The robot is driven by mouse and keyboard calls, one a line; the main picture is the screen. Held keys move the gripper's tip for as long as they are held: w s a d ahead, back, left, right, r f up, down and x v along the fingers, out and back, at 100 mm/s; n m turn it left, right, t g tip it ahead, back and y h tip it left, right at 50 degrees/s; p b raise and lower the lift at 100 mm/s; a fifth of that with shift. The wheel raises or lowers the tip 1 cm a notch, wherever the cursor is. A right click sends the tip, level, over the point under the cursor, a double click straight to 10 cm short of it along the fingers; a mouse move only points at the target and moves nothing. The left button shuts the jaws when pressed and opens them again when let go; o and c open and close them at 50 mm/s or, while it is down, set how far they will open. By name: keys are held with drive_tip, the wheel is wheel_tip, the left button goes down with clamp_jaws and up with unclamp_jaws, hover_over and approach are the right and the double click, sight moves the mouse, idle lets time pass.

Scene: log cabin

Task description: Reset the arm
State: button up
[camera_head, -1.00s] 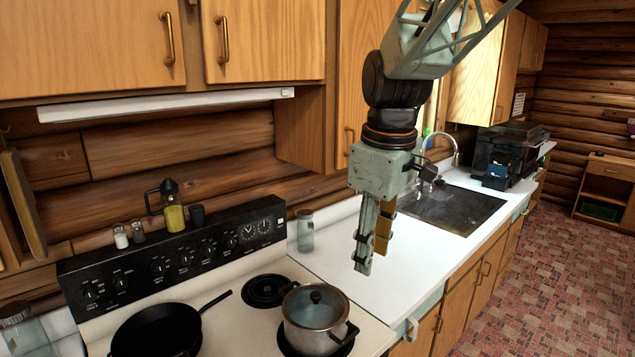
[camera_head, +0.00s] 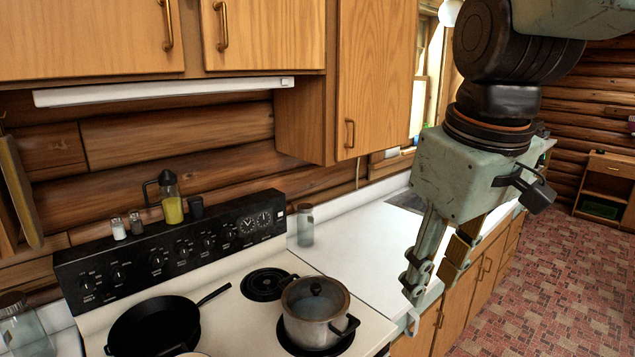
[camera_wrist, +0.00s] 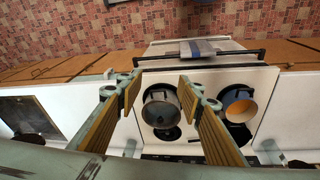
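My gripper (camera_head: 432,283) hangs pointing down at the right of the head view, over the front edge of the white counter. Its two fingers are apart with nothing between them. The wrist view also shows my gripper (camera_wrist: 160,88) open, with both finger pads in sight. A lidded metal pot (camera_head: 315,315) stands on the stove to the left of my gripper in the head view. The pot (camera_wrist: 160,108) shows beyond and between the fingers in the wrist view.
A black frying pan (camera_head: 152,328) sits on the stove (camera_head: 228,318). A glass jar (camera_head: 305,226) stands on the counter (camera_head: 365,250). Wooden cabinets (camera_head: 265,40) hang above. The brick-patterned floor (camera_head: 545,270) is clear.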

drive_tip(key=s+d+f+m+b, duration=0.1)
drive_tip(key=s+d+f+m, duration=0.1)
drive_tip(key=s, duration=0.6)
drive_tip(key=s+d+f+m+t+b, duration=0.1)
drive_tip(key=s+f+m+b, duration=0.1)
drive_tip(key=s, duration=0.6)
drive_tip(key=shift+d+f+m, duration=0.25)
drive_tip(key=shift+d+m, duration=0.1)
drive_tip(key=shift+m, duration=0.45)
